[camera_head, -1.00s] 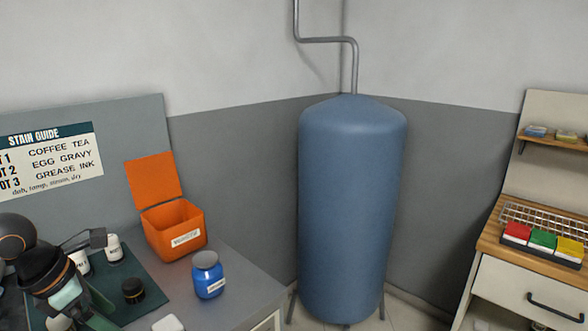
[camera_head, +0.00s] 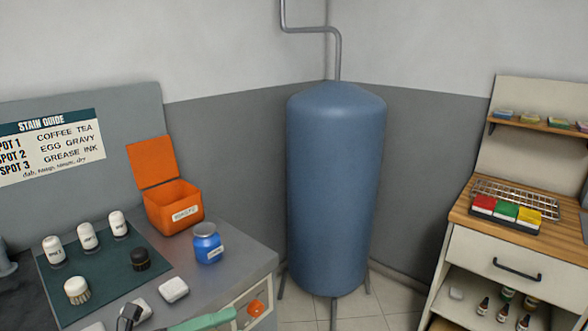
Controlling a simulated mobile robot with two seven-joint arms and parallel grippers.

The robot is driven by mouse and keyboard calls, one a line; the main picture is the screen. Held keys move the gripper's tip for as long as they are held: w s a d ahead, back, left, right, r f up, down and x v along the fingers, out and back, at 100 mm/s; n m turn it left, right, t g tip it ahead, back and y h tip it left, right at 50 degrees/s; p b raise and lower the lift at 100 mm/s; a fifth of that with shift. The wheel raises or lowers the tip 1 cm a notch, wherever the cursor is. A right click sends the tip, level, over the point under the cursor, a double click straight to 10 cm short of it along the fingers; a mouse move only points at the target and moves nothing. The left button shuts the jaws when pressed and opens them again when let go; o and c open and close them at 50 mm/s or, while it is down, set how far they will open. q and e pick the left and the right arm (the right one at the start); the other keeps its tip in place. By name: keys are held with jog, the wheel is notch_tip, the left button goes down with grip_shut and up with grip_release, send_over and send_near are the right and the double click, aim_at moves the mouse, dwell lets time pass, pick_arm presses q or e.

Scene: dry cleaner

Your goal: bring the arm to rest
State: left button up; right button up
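Neither of my grippers shows in the head view, and I see no arm that I can make out for sure. The grey worktop (camera_head: 240,262) at the left, where my arm was, is in plain view. On its dark green mat (camera_head: 108,268) stand several white labelled bottles (camera_head: 88,237), a black jar (camera_head: 139,259) and a round white-topped brush (camera_head: 77,290). A green handle-like thing (camera_head: 202,321) and a small black piece (camera_head: 130,314) are cut off by the bottom edge.
An open orange box (camera_head: 172,207) and a blue jar (camera_head: 207,243) stand on the worktop. White blocks (camera_head: 173,290) lie near its front. A tall blue tank (camera_head: 335,190) fills the corner. A wooden-topped cabinet (camera_head: 462,213) with coloured boxes stands right, with floor between.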

pick_arm(q)
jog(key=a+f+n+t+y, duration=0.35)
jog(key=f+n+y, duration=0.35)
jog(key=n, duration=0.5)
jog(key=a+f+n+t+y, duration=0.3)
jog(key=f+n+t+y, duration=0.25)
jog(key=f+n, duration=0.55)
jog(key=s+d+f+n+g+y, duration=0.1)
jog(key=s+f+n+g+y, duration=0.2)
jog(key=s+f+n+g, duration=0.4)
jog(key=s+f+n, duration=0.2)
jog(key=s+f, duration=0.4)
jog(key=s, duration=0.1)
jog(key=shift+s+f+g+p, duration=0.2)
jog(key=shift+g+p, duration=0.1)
jog(key=shift+p, duration=0.1)
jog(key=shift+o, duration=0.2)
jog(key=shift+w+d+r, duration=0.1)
